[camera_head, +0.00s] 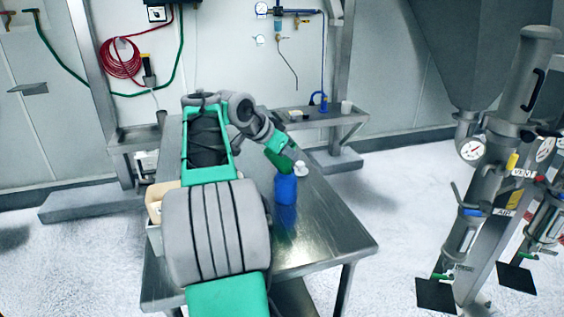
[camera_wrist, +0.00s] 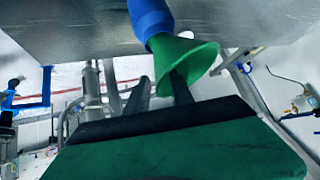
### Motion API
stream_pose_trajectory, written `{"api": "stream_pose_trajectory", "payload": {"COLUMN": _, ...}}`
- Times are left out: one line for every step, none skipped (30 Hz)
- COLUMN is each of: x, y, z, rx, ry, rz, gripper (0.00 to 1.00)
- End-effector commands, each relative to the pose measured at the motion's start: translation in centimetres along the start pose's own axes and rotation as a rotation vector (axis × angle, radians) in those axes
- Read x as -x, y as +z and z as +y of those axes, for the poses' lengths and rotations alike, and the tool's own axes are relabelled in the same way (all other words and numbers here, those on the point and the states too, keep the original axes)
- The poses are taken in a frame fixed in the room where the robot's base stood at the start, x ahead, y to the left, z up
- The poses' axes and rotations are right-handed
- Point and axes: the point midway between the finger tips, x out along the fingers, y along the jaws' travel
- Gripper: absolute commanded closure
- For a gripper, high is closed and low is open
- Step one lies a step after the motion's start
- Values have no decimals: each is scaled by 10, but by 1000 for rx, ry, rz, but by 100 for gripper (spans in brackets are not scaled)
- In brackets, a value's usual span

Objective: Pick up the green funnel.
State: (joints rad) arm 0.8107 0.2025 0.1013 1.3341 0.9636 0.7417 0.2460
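The green funnel (camera_wrist: 203,58) is in the wrist view, its narrow end at the blue bottle (camera_wrist: 150,18) and its wide mouth toward my gripper (camera_wrist: 161,80). In the head view the blue bottle (camera_head: 286,189) stands upright on the metal table. My gripper is open, with its two fingers apart. One finger overlaps the funnel's mouth in the wrist view, and the other is beside the funnel. I cannot tell whether either finger touches it. In the head view, dark green shows just above the bottle, where funnel and gripper are hard to tell apart.
The metal table (camera_head: 330,235) is clear to the right and front of the bottle. A wall shelf (camera_head: 325,118) is behind. Grey sifter machinery (camera_head: 490,170) stands to the right, apart from the table.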

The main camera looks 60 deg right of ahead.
Motion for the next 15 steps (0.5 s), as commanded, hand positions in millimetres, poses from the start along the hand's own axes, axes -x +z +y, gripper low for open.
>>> {"api": "stream_pose_trajectory", "payload": {"x": 1, "y": 0, "z": 0, "rx": 0, "ry": -1, "rz": 0, "gripper": 72}}
{"api": "stream_pose_trajectory", "payload": {"x": 1, "y": 0, "z": 0, "rx": 0, "ry": -1, "rz": 0, "gripper": 72}}
{"api": "stream_pose_trajectory", "payload": {"x": 1, "y": 0, "z": 0, "rx": 0, "ry": -1, "rz": 0, "gripper": 72}}
{"api": "stream_pose_trajectory", "payload": {"x": 1, "y": 0, "z": 0, "rx": 0, "ry": -1, "rz": 0, "gripper": 72}}
{"api": "stream_pose_trajectory", "payload": {"x": 1, "y": 0, "z": 0, "rx": 0, "ry": -1, "rz": 0, "gripper": 75}}
{"api": "stream_pose_trajectory", "payload": {"x": 1, "y": 0, "z": 0, "rx": 0, "ry": -1, "rz": 0, "gripper": 78}}
{"api": "stream_pose_trajectory", "payload": {"x": 1, "y": 0, "z": 0, "rx": 0, "ry": -1, "rz": 0, "gripper": 81}}
{"api": "stream_pose_trajectory", "payload": {"x": 1, "y": 0, "z": 0, "rx": 0, "ry": -1, "rz": 0, "gripper": 83}}
{"api": "stream_pose_trajectory", "payload": {"x": 1, "y": 0, "z": 0, "rx": 0, "ry": -1, "rz": 0, "gripper": 86}}
{"api": "stream_pose_trajectory", "payload": {"x": 1, "y": 0, "z": 0, "rx": 0, "ry": -1, "rz": 0, "gripper": 89}}
{"api": "stream_pose_trajectory", "payload": {"x": 1, "y": 0, "z": 0, "rx": 0, "ry": -1, "rz": 0, "gripper": 91}}
{"api": "stream_pose_trajectory", "payload": {"x": 1, "y": 0, "z": 0, "rx": 0, "ry": -1, "rz": 0, "gripper": 95}}
{"api": "stream_pose_trajectory", "payload": {"x": 1, "y": 0, "z": 0, "rx": 0, "ry": -1, "rz": 0, "gripper": 97}}
{"api": "stream_pose_trajectory", "payload": {"x": 1, "y": 0, "z": 0, "rx": 0, "ry": -1, "rz": 0, "gripper": 100}}
{"api": "stream_pose_trajectory", "payload": {"x": 1, "y": 0, "z": 0, "rx": 0, "ry": -1, "rz": 0, "gripper": 100}}
